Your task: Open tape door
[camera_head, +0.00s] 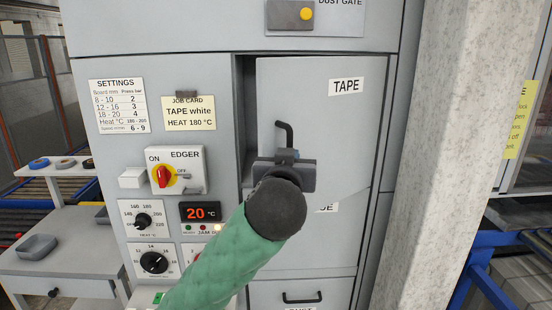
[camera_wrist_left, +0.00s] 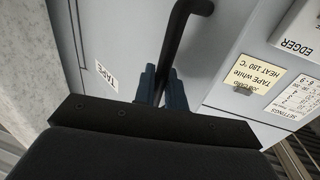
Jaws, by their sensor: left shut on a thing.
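The tape door (camera_head: 325,125) is the grey panel with a TAPE label (camera_head: 346,86) in the head view. A dark gap (camera_head: 246,110) runs along its left edge, so it looks ajar. Its black bar handle (camera_head: 285,130) stands near that left edge. My left gripper (camera_head: 287,156) is shut on the handle; its arm hides the lower part of the handle. In the left wrist view, the blue fingers of the gripper (camera_wrist_left: 161,88) close around the black handle (camera_wrist_left: 176,45), with the TAPE label (camera_wrist_left: 106,76) beside them. My right gripper is not in view.
Left of the door are a job card (camera_head: 188,113), a red EDGER switch (camera_head: 164,177), a display reading 20 °C (camera_head: 200,213) and dials. A drawer with a handle (camera_head: 302,298) is below. A pale pillar (camera_head: 435,150) stands to the right of the cabinet.

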